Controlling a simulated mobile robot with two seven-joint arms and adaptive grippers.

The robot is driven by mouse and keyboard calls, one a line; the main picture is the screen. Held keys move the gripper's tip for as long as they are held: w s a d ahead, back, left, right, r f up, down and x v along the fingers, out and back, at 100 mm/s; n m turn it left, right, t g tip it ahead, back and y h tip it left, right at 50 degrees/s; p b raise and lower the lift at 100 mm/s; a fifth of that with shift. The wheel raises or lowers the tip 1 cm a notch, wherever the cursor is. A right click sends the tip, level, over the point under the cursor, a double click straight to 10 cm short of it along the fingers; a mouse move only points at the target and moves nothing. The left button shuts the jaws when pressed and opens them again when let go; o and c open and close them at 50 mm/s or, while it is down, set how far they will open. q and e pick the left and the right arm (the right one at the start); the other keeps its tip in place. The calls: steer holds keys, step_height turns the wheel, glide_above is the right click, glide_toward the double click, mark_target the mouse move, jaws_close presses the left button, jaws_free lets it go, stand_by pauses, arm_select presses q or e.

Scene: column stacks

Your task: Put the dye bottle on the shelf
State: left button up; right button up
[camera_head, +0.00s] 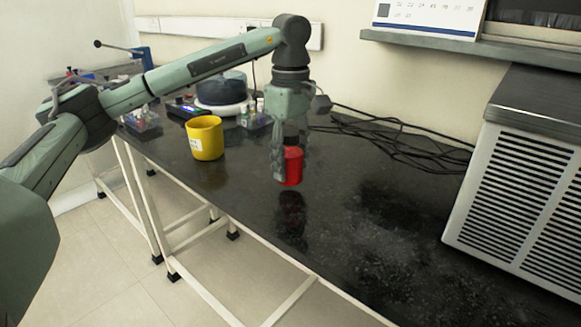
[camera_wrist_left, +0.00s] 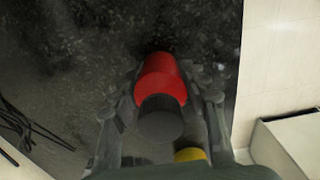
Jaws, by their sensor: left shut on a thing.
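The dye bottle (camera_head: 293,167) is red with a dark cap. It is upright between the fingers of my left gripper (camera_head: 288,160), over the black bench. A dark gap shows between the bottle and its reflection, so it appears slightly above the bench top. In the left wrist view, the red bottle (camera_wrist_left: 161,78) sits between both fingers, its dark cap (camera_wrist_left: 160,118) towards the camera. The left gripper is shut on it. The grey shelf (camera_head: 420,44) is on the wall at the upper right. My right gripper is not in view.
A yellow cup (camera_head: 205,138) stands left of the bottle. Black cables (camera_head: 400,145) lie along the wall. A large vented machine (camera_head: 525,180) fills the right. The shelf bears a white-blue box (camera_head: 425,14) and another unit. The bench front is clear.

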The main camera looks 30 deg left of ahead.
arm_select(q)
steer(key=shift+f, duration=0.9)
steer(key=shift+f, duration=0.15)
steer(key=o, duration=1.3)
steer(key=shift+c, duration=0.2)
